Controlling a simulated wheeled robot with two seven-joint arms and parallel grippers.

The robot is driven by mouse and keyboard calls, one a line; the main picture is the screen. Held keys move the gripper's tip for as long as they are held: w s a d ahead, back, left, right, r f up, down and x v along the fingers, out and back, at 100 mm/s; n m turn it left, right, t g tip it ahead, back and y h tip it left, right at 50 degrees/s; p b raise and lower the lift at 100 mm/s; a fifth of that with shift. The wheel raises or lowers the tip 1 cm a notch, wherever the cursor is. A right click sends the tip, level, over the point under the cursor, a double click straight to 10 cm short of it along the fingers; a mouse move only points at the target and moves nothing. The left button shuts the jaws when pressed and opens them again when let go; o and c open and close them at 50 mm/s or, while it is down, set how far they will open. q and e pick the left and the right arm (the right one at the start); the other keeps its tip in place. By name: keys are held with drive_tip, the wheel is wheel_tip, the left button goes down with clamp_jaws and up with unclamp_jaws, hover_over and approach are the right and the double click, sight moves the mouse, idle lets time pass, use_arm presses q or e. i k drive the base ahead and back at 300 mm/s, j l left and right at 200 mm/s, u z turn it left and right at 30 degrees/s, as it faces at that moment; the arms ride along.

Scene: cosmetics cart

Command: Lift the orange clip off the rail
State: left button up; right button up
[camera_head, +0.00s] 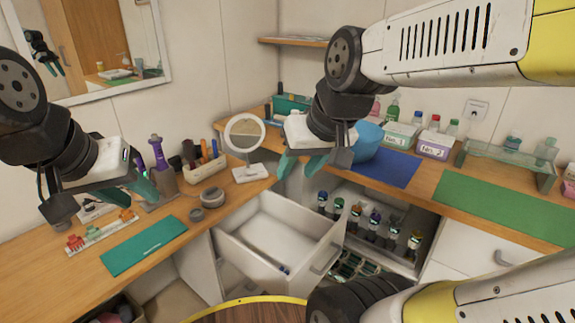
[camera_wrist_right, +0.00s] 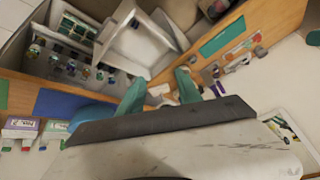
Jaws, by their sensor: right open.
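A pale rail (camera_head: 108,230) lies at the left of the wooden counter, with small clips along it. A red clip (camera_head: 75,243) is at its near left end and an orange clip (camera_head: 127,215) at its far right end; both appear seated on the rail. My left gripper (camera_head: 143,187) hangs above and behind the rail, apart from the clips; its jaw gap is hard to see. My right gripper (camera_head: 302,164) is open and empty above the drawer, far from the rail. Its two teal fingers show apart in the right wrist view (camera_wrist_right: 160,92).
A teal mat (camera_head: 145,245) lies in front of the rail. A purple tool (camera_head: 158,153) stands in a holder behind it. Grey round pots (camera_head: 212,197) and a round mirror (camera_head: 244,134) stand further right. The white drawer (camera_head: 245,256) is pulled open, with several bottles in the compartment beside it.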

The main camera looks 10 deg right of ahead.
sight(126, 214)
drive_tip(key=i+j+u, duration=0.9)
